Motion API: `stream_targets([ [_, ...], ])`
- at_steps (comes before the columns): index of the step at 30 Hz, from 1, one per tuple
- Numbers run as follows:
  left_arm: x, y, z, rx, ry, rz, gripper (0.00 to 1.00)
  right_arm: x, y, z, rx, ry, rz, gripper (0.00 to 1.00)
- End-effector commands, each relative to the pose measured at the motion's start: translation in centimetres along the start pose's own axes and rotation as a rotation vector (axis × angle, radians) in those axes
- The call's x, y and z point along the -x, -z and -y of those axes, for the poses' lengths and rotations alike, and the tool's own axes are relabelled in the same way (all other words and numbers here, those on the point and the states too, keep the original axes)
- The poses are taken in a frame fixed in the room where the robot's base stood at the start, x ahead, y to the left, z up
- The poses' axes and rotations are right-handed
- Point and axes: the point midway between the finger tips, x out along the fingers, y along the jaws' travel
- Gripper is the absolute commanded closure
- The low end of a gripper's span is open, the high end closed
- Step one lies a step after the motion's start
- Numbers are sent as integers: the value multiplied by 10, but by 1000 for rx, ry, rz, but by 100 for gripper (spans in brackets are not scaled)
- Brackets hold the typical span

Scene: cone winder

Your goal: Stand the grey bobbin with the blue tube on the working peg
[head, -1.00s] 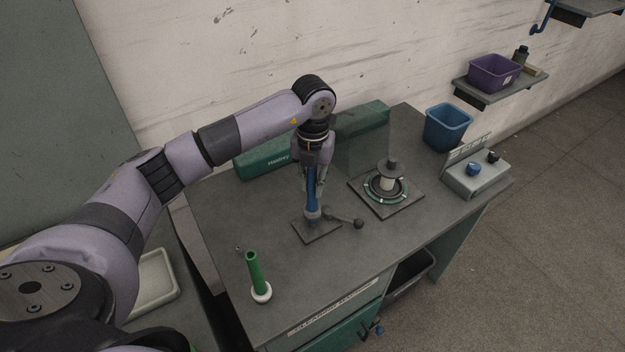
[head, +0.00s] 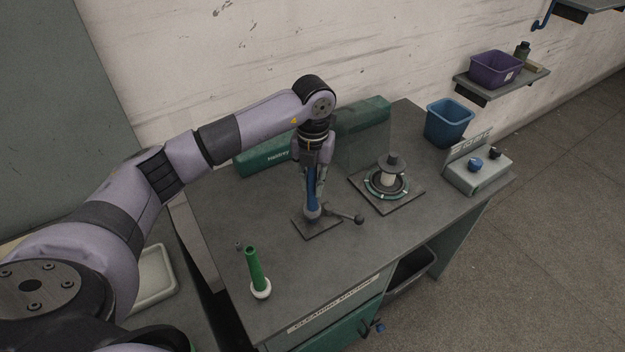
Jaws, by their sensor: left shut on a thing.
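The bobbin with the blue tube (head: 313,198) stands upright over the small dark square plate (head: 318,231) in the middle of the table. Its grey lower part (head: 312,212) shows just above the plate. My left gripper (head: 313,180) comes down from above and is shut on the blue tube. The peg itself is hidden by the bobbin, and I cannot tell whether the bobbin touches the plate. A lever with a dark ball knob (head: 358,219) sticks out to the right of the plate. My right gripper is not in view.
A green tube on a white base (head: 257,275) stands at the front left. A winding unit (head: 387,185) with a clear screen stands to the right. A green Hawley-like machine housing (head: 350,130) lies behind. A blue bin (head: 450,123) and control box (head: 477,172) are at the right.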

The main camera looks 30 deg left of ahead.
Motion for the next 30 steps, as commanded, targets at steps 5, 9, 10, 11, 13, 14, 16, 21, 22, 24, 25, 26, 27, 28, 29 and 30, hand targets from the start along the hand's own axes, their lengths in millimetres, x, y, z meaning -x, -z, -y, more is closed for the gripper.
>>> stream_targets([
  [5,0,0,0,0,0,1,100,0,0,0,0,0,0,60],
  [9,0,0,0,0,0,1,100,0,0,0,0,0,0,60],
  [10,0,0,0,0,0,1,100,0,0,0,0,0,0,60],
  [11,0,0,0,0,0,1,100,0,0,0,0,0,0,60],
  [13,-1,0,0,0,0,1,100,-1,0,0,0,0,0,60],
  [14,-2,0,0,0,0,1,100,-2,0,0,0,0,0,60],
  [16,-4,0,0,0,0,1,100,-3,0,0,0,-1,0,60],
  [21,-10,0,0,0,0,1,100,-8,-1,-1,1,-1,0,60],
  [22,-10,0,0,0,0,1,100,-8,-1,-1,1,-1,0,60],
  [24,-10,0,0,0,1,1,100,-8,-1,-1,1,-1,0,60],
  [25,-10,0,0,0,1,1,100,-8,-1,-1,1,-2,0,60],
  [26,-10,0,0,0,1,1,100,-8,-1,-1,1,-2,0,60],
  [27,-10,0,0,0,0,1,100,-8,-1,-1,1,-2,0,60],
  [28,-10,0,0,0,1,1,100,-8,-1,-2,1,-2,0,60],
  [29,-10,0,0,0,0,1,100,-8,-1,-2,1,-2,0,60],
  [30,-10,0,0,0,0,1,100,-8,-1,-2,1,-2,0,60],
])
